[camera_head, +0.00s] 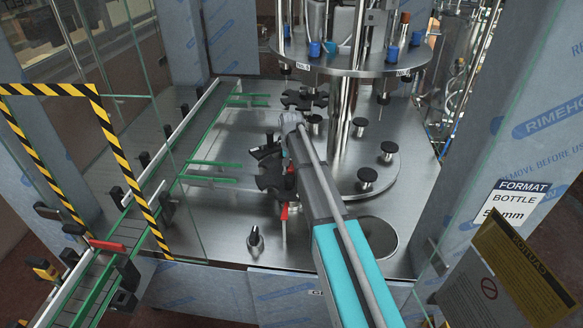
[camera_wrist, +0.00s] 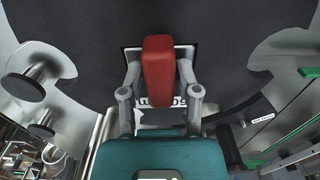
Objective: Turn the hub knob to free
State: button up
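The hub knob (camera_wrist: 158,70) is a red bar-shaped handle in the wrist view. It stands over a dark plate and points up and down the picture. My gripper (camera_wrist: 159,80) has one grey finger on each side of it. The fingers look open, with narrow gaps to the red bar. A label with dark lettering (camera_wrist: 160,101) lies partly hidden behind the knob and fingers, so I cannot read the knob's setting. In the head view my arm hides most of the gripper and knob. The black star wheel (camera_head: 270,183) shows just left of my arm.
Black-topped posts (camera_head: 367,176) stand on the steel deck to the right. A grey knob (camera_head: 255,240) stands at the front of the deck. A green-railed conveyor (camera_head: 95,270) runs along the left, beside a yellow-black striped frame (camera_head: 52,90). A turret (camera_head: 350,60) hangs over the back.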

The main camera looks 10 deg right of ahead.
grip_shut()
jog(key=shift+n, duration=0.3)
jog(key=n, duration=1.1)
jog(key=shift+n, duration=0.3)
jog(key=n, duration=0.5)
jog(key=shift+n, duration=0.4)
